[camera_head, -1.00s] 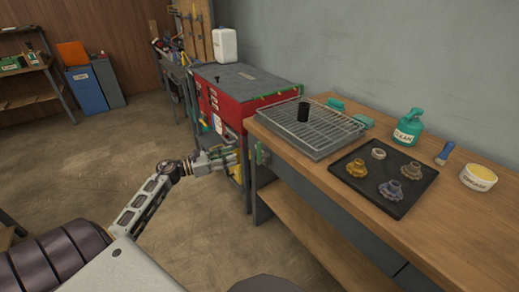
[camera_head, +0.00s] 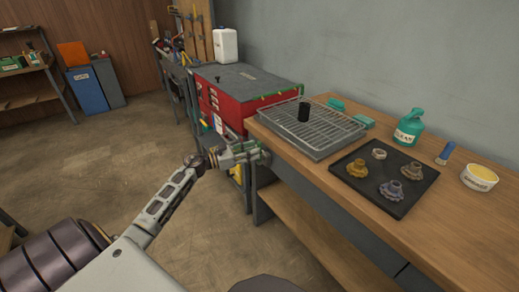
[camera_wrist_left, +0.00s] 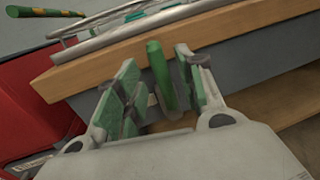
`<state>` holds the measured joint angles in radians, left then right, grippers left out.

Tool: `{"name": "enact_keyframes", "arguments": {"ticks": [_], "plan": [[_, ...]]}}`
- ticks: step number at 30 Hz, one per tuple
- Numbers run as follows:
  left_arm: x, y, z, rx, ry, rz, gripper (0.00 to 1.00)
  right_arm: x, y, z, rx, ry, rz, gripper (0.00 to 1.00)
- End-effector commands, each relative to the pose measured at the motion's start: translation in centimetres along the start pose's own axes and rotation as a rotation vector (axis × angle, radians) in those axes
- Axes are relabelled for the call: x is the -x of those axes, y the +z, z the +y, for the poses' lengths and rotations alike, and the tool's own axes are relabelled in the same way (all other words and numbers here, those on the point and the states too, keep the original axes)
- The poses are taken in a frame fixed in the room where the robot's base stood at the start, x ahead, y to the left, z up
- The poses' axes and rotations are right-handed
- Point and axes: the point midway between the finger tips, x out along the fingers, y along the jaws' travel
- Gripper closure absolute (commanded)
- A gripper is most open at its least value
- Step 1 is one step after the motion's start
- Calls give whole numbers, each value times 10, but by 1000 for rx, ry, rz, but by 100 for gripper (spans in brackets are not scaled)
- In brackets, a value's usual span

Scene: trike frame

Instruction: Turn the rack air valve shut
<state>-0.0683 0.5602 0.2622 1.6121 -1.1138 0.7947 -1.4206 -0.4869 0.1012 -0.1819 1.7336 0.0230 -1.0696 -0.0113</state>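The air valve shows as a green lever (camera_wrist_left: 161,75) at the front edge of the bench, below the wire rack (camera_head: 312,132). In the left wrist view the lever stands between the two green-padded fingers of my left gripper (camera_wrist_left: 157,62). The fingers are open around it, with a gap on the left; I cannot tell whether the right finger touches it. In the head view my left gripper (camera_head: 256,154) is at the bench's left front corner and hides most of the valve. My right gripper is not in view.
The wooden bench (camera_head: 450,222) carries a black tray (camera_head: 360,190) of metal parts, a green bottle (camera_head: 408,128), a brush (camera_head: 445,154) and a yellow-topped tub (camera_head: 479,177). A red cabinet (camera_head: 237,110) stands just beyond the gripper.

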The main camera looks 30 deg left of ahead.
Motion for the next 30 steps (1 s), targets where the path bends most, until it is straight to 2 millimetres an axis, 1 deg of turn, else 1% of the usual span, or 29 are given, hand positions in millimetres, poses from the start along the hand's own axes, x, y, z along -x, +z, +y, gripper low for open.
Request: {"name": "enact_keyframes", "arguments": {"ticks": [6,12,18,26,29,30], "plan": [[-21,1,0,0,0,-2,62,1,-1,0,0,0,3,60],[-34,0,0,0,0,0,62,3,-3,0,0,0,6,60],[-39,0,0,0,0,0,62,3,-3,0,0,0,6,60],[-39,0,0,0,0,0,62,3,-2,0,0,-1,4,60],[-39,0,0,0,0,0,72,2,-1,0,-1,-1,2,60],[-39,0,0,0,0,0,77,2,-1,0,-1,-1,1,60]]}}
